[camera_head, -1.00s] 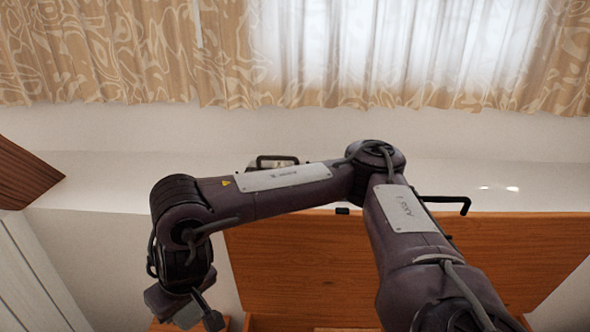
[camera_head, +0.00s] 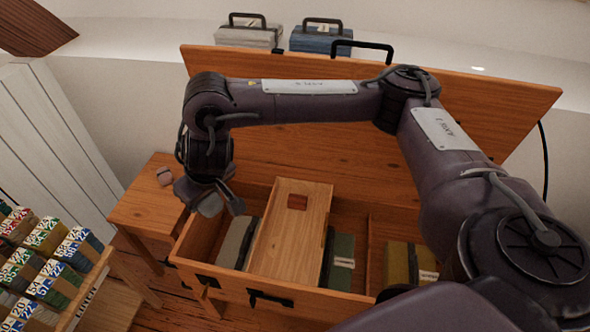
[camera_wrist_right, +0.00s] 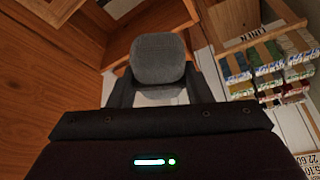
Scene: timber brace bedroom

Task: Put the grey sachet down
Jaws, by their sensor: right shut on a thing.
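The grey sachet (camera_wrist_right: 158,60) is between the fingers of my right gripper (camera_wrist_right: 158,85), filling the gap in the right wrist view. In the head view my right gripper (camera_head: 209,197) hangs over the left end of an open wooden chest (camera_head: 185,247), near the small wooden side table (camera_head: 138,205). It is shut on the grey sachet (camera_head: 209,206), of which only a small part shows. The sachet is held in the air above the chest edge. My left gripper is in neither view.
The chest's raised lid (camera_head: 300,150) stands behind my right arm. A wooden tray (camera_head: 290,245), a grey item (camera_head: 237,243), a green one (camera_head: 342,262) and a yellow one (camera_head: 397,265) lie inside. A small pinkish object (camera_head: 164,176) sits on the side table.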

